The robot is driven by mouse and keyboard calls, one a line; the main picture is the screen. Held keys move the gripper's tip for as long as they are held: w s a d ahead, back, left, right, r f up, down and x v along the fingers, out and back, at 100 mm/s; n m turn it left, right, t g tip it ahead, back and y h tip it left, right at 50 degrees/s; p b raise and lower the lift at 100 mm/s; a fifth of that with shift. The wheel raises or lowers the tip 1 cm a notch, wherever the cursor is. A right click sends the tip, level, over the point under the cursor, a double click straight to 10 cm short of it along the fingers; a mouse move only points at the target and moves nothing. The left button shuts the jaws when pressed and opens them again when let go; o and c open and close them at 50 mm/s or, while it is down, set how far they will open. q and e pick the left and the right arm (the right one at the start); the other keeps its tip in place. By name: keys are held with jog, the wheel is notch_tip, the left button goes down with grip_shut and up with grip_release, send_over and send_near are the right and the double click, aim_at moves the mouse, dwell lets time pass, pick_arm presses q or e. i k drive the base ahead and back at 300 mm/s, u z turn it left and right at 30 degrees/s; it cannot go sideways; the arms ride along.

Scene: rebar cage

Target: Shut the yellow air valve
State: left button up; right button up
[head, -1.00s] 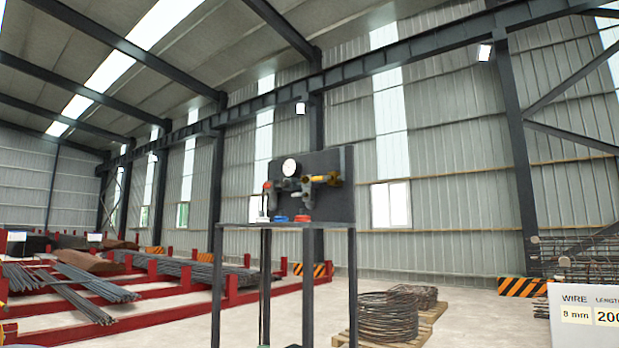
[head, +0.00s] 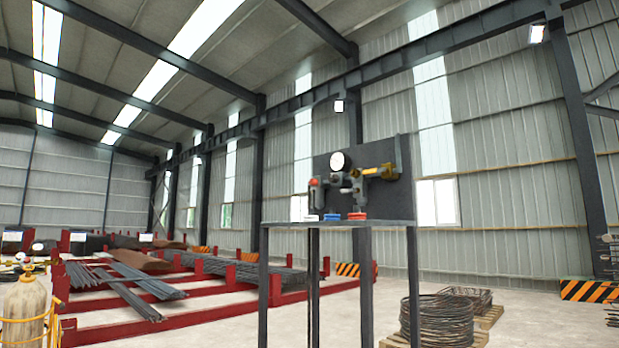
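The yellow air valve (head: 384,171) is on the dark back panel (head: 330,160) of a tall stand, right of a round white gauge (head: 340,161). Its yellow handle appears to lie roughly level, pointing right; its exact setting is too small to tell. Grey fittings (head: 356,188) and a red-topped part (head: 315,184) are beside and below the gauge. Neither of my grippers is in the head view.
The stand's dark shelf (head: 290,224) holds small blue and red items on thin legs. Wire coils (head: 440,320) lie on a pallet at right. Red racks with rebar (head: 140,285) fill the left. A gas cylinder (head: 22,312) stands at lower left. Concrete floor shows between them.

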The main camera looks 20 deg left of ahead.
aim_at(379, 170)
jog(key=u, duration=0.4)
jog(key=i, duration=1.25)
jog(key=z, duration=3.2)
jog(key=k, duration=0.95)
jog(key=u, duration=0.8)
